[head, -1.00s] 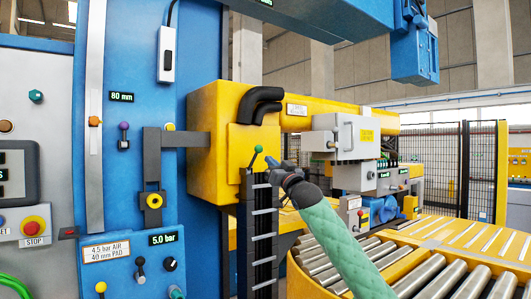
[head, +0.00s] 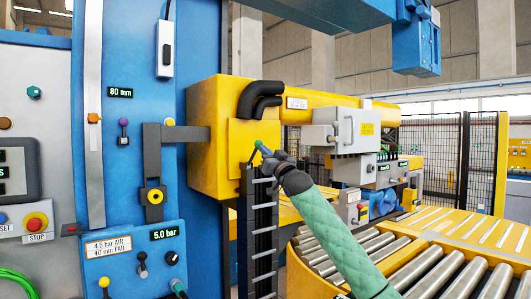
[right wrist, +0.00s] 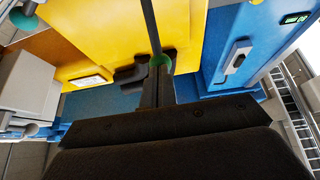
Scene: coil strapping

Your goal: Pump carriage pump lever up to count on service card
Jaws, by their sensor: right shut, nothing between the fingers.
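The pump lever (head: 254,152) is a thin dark rod with a green knob on the front of the yellow carriage (head: 213,140). In the right wrist view the green knob (right wrist: 162,61) is right at my fingertips, with the rod running up from it. My right gripper (head: 270,153) is shut with nothing between its fingers and sits close beside the knob; whether it touches cannot be told. It also shows in the right wrist view (right wrist: 158,78). A white card (head: 108,247) reads "4.5 bar AIR, 40 mm PAD"; a small label (head: 297,103) on the yellow beam is unreadable. My left gripper is out of view.
The blue column (head: 140,60) carries an "80 mm" display and a panel with "5.0 bar" and knobs. A black cable chain (head: 264,235) hangs below the carriage. A grey box (head: 335,130) is right of it. A roller conveyor (head: 440,270) fills the lower right.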

